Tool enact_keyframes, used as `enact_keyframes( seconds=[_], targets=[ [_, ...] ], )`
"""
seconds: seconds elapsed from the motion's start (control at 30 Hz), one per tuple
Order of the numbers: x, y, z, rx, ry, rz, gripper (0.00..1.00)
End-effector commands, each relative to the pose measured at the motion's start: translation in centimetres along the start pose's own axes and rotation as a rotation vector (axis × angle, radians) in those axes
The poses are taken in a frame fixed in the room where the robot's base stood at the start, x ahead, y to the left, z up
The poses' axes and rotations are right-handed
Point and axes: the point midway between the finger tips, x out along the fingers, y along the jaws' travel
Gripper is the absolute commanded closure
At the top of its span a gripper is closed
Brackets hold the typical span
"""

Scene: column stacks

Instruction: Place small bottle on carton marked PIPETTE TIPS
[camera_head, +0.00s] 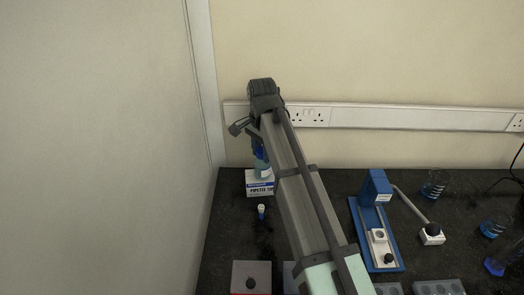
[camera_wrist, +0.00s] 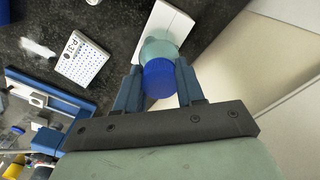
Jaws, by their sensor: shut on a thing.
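The small bottle (camera_head: 263,170) has a pale teal body and a blue cap. In the wrist view the bottle (camera_wrist: 158,78) is seen cap-first between the two blue fingers of my gripper (camera_wrist: 159,86), which is shut on it. The white carton marked PIPETTE TIPS (camera_head: 260,189) stands on the bench near the back left, with a blue band near its top edge. It shows in the wrist view as a white box (camera_wrist: 172,22) behind the bottle. The bottle looks upright over the carton top; I cannot tell if it touches. My arm hides part of the carton's right side.
A white rack with blue dots (camera_wrist: 82,60) is nearby in the wrist view. A blue instrument (camera_head: 376,190) and beakers (camera_head: 434,185) stand to the right. Walls are close at left and back.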

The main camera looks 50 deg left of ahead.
Motion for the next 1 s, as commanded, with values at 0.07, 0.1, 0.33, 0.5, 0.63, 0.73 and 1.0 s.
enact_keyframes(
  seconds=[0.07, 0.1, 0.33, 0.5, 0.63, 0.73, 1.0],
  targets=[
    [0.0, 0.0, 0.0, 0.000, 0.000, 0.000, 1.00],
    [0.0, 0.0, 0.0, 0.000, 0.000, 0.000, 1.00],
    [0.2, 0.0, 0.0, 0.000, 0.000, 0.000, 0.55],
    [0.2, 0.0, 0.0, 0.000, 0.000, 0.000, 0.39],
    [0.2, 0.0, 0.0, 0.000, 0.000, 0.000, 0.36],
    [0.2, 0.0, 0.0, 0.000, 0.000, 0.000, 0.36],
    [-1.5, -0.1, -0.1, 0.000, 0.001, -0.001, 0.36]
  ],
)
